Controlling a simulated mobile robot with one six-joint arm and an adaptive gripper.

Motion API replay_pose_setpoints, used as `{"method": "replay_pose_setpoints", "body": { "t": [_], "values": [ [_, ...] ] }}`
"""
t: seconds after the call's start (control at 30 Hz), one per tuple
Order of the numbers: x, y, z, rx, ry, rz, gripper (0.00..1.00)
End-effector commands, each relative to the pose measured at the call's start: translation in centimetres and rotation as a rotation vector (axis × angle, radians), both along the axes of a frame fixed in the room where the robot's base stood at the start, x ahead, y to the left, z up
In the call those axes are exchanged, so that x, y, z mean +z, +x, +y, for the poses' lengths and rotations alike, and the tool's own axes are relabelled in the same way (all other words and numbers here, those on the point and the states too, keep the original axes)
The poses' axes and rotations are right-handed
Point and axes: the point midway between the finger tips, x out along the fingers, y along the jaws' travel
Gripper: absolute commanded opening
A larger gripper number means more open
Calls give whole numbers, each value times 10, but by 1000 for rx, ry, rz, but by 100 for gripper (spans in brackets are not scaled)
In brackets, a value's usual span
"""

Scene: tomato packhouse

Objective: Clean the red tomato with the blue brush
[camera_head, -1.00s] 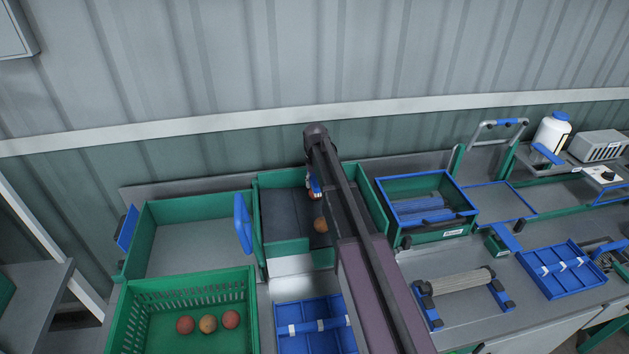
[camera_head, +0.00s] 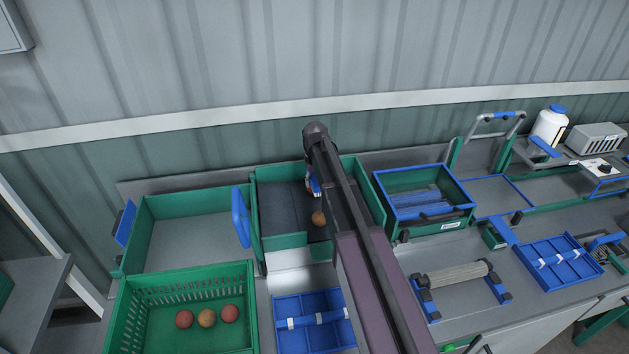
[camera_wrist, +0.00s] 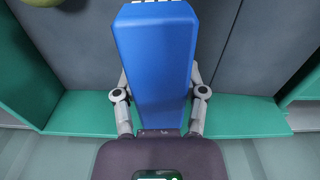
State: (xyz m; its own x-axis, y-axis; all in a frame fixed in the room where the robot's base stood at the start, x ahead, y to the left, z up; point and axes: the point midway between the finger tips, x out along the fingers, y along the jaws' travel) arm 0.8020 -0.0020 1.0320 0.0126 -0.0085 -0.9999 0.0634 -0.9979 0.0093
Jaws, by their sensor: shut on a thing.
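My gripper (camera_wrist: 160,98) is shut on the blue brush (camera_wrist: 155,50), which fills the middle of the wrist view between my two fingers. In the head view a bit of the blue brush (camera_head: 316,185) shows beside my arm, above the dark floor of a green-walled bay. A round orange-brown tomato (camera_head: 319,218) lies on that floor, just below the brush in the picture. A greenish round thing (camera_wrist: 40,2) is cut off at the wrist view's top left. Whether the brush touches the tomato is unclear. Two reddish tomatoes (camera_head: 184,319) and an orange one lie in the green crate (camera_head: 118,325).
The bay's green wall (camera_head: 282,242) stands close in front. An empty green bin (camera_head: 150,215) is at left, with a blue paddle (camera_head: 241,216) by the bay. A blue divided tray (camera_head: 310,335) lies in front. A blue-rimmed green box (camera_head: 438,230) stands at right.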

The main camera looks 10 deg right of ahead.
Motion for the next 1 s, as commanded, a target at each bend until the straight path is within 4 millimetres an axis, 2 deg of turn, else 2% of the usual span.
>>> {"method": "replay_pose_setpoints", "body": {
  "t": [0.37, 1.0],
  "values": [
    [0, 3, 0, 0, 0, 0, 0],
    [0, 25, 1, 0, 0, 0, 0]
  ]
}}
